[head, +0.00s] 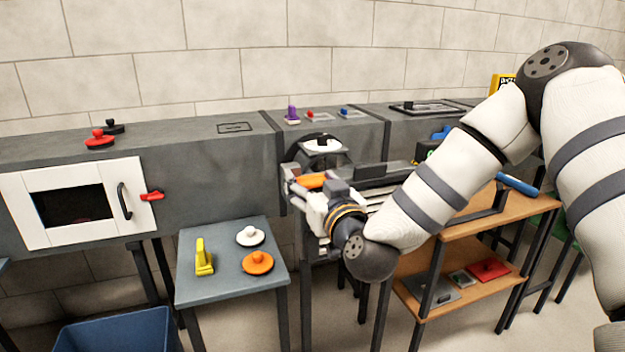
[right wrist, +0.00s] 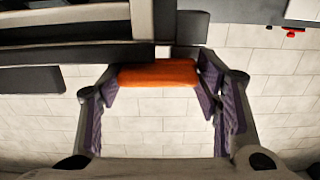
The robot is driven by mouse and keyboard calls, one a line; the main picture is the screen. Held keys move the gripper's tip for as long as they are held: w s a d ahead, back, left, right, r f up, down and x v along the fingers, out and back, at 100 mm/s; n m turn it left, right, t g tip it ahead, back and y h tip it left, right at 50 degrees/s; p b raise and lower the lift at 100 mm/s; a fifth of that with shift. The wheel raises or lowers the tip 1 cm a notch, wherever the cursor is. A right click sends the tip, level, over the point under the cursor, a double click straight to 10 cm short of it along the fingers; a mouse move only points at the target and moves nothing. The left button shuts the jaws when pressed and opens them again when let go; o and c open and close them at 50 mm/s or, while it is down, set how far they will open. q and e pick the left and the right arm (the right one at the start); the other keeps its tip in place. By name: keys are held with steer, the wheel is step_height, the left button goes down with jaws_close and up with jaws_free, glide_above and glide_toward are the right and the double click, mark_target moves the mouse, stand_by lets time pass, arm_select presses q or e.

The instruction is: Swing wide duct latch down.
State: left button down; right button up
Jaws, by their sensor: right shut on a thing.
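An orange latch bar (head: 311,181) sits at the front of the middle duct section. It also shows in the right wrist view (right wrist: 158,73), lying level between the purple finger pads. My right gripper (head: 313,190) reaches in from the right and is shut on this bar. The bar's far end and pivot are hidden behind the gripper and a dark duct part. The dark grey duct (head: 200,165) runs along the wall. My left gripper is not in view.
A white framed door (head: 85,240) with a red latch (head: 152,196) is on the left duct. A wooden shelf (head: 455,255) stands below my right arm. A blue bin (head: 118,332) is at the lower left.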

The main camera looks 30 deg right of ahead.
steer(key=shift+d, duration=0.15)
steer(key=o, duration=1.1)
steer(key=v, duration=0.7)
steer(key=shift+s, duration=0.2)
